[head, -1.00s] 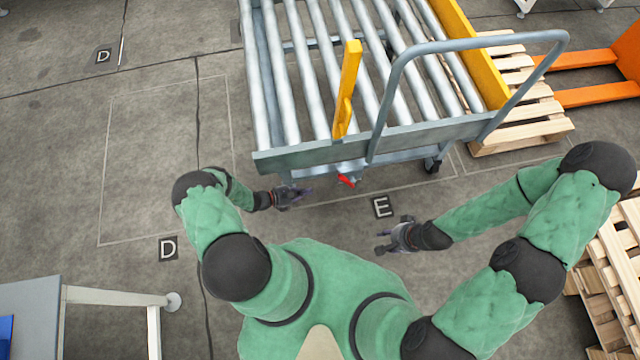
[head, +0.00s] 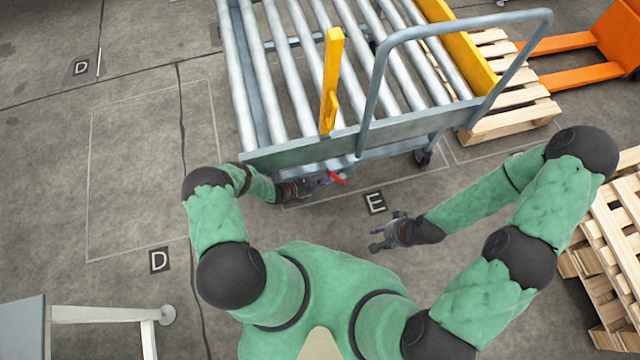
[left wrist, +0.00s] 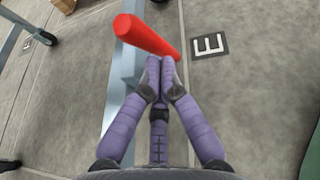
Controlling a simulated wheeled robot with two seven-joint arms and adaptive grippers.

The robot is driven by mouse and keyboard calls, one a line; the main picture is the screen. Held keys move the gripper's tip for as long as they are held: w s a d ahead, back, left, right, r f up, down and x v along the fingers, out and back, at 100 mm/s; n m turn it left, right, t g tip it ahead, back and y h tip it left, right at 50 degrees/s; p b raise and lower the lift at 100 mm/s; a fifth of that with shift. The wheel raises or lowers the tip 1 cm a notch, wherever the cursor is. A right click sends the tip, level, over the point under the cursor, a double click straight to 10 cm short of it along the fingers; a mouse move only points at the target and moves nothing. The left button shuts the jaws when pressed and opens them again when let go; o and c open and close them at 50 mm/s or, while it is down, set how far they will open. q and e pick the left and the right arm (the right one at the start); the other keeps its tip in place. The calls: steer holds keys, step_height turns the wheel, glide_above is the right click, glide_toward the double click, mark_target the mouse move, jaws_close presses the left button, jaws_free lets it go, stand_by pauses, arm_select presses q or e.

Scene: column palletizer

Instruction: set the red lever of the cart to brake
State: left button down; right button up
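The cart (head: 300,150) is a grey frame with rollers, and its red lever (head: 338,178) sticks out low under the near edge. In the left wrist view the lever (left wrist: 147,36) is a red rod slanting just beyond my fingertips. My left gripper (head: 326,179) is beside the lever, left of it in the head view. In the left wrist view its purple fingers (left wrist: 159,72) meet at the tips, with nothing visible between them. I cannot tell whether they touch the lever. My right gripper (head: 376,238) hangs apart from the cart, its fingers spread and empty.
The cart carries an upright yellow post (head: 331,82) and a grey tube handle (head: 467,32). Wooden pallets stand at right (head: 511,117), one by an orange pallet truck (head: 560,83). A table (head: 95,314) is at lower left. Floor in front of the cart is clear.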

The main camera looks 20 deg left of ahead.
arm_select(q)
steer(key=shift+r, duration=0.1)
stand_by(0.3)
steer(key=shift+w+d+r+g+y+p, duration=0.25)
steer(key=shift+y+p, duration=0.25)
steer(key=shift+p, duration=0.25)
